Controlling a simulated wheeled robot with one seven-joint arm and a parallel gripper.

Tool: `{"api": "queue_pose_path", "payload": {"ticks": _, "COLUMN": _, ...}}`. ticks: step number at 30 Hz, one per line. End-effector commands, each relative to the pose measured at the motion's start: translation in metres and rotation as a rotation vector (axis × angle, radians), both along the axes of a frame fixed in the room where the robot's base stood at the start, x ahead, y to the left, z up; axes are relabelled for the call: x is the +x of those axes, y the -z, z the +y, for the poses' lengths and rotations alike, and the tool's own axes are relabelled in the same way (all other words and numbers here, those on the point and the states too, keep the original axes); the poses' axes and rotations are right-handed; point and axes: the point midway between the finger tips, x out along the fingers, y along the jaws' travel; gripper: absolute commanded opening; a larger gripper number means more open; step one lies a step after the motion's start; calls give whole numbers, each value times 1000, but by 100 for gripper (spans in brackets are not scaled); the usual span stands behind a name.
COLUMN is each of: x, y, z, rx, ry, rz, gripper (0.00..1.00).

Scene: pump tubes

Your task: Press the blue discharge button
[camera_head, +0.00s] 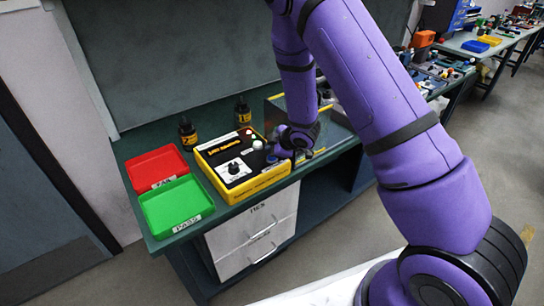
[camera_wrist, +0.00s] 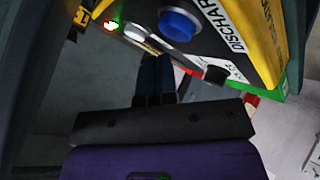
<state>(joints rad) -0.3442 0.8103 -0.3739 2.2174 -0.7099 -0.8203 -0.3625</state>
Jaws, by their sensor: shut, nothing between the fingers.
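The blue discharge button (camera_wrist: 178,25) shows in the wrist view as a round blue cap on the dark panel, beside a "DISCHAR…" label. The panel belongs to the yellow-edged box (camera_head: 262,180), which sits on the green bench. In the wrist view my gripper's dark fingers (camera_wrist: 155,62) are together, empty, just below and left of the button. I cannot tell how far they are from it. In the head view my gripper (camera_head: 290,148) is at the box's right end, where it hides part of the panel.
A small lit lamp (camera_wrist: 110,25) is left of the button in the wrist view. A red tray (camera_head: 156,168) and a green tray (camera_head: 178,207) lie left of the box. Two dark bottles (camera_head: 188,133) (camera_head: 243,111) stand behind it. The wall is close behind the bench.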

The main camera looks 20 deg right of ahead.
Motion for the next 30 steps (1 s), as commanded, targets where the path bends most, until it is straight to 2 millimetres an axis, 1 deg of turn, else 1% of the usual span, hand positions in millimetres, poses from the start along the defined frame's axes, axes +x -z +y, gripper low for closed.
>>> {"api": "queue_pose_path", "payload": {"ticks": 17, "x": 0, "y": 0, "z": 0, "rx": 0, "ry": 0, "rz": 0, "gripper": 0}}
{"api": "queue_pose_path", "payload": {"ticks": 25, "x": 0, "y": 8, "z": 0, "rx": 0, "ry": -1, "rz": 1, "gripper": 0}}
{"api": "queue_pose_path", "payload": {"ticks": 30, "x": 0, "y": 8, "z": 0, "rx": 0, "ry": -1, "rz": -1, "gripper": 0}}
